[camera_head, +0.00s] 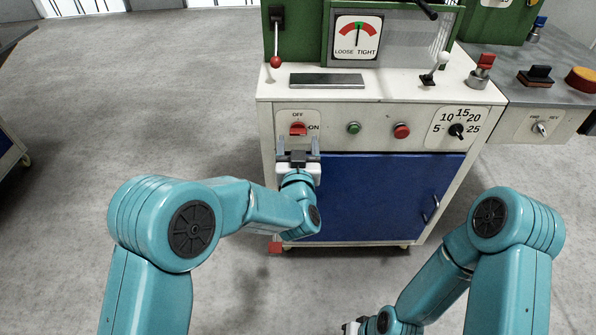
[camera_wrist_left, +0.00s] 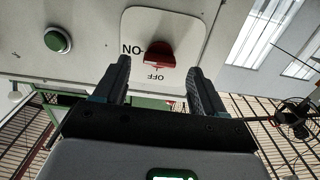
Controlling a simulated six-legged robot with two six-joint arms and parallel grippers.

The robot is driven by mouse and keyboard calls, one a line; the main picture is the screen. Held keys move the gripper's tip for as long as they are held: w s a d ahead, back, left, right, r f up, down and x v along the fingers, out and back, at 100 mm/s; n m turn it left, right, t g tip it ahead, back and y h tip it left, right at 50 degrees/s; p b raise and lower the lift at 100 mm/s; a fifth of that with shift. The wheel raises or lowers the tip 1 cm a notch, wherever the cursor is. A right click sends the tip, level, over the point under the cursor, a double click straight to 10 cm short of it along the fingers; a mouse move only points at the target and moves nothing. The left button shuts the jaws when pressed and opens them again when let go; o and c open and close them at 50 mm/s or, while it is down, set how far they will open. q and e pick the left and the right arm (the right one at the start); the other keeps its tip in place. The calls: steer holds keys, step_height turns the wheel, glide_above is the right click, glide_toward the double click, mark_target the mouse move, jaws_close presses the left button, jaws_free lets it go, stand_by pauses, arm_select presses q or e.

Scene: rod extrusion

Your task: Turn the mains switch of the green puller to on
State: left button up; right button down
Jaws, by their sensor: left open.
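The mains switch (camera_head: 298,129) is a red knob on a pale plate marked OFF above and ON to its right, on the front of the green puller's cream panel (camera_head: 342,116). In the left wrist view the picture is upside down, and the red knob (camera_wrist_left: 160,55) shows between the fingertips. My left gripper (camera_head: 299,147) is open just below and in front of the knob, with one finger on each side and nothing held. Contact with the knob cannot be made out. My right gripper (camera_head: 354,326) is low at the bottom edge, mostly hidden.
A green button (camera_head: 354,128), a red button (camera_head: 401,131) and a numbered dial (camera_head: 457,131) sit to the right on the same panel. A red-tipped lever (camera_head: 276,62) stands above. A blue door (camera_head: 375,195) lies below. A grey bench (camera_head: 545,110) adjoins at right.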

arm_select(q)
steer(key=s, duration=1.3)
steer(key=shift+p, duration=0.4)
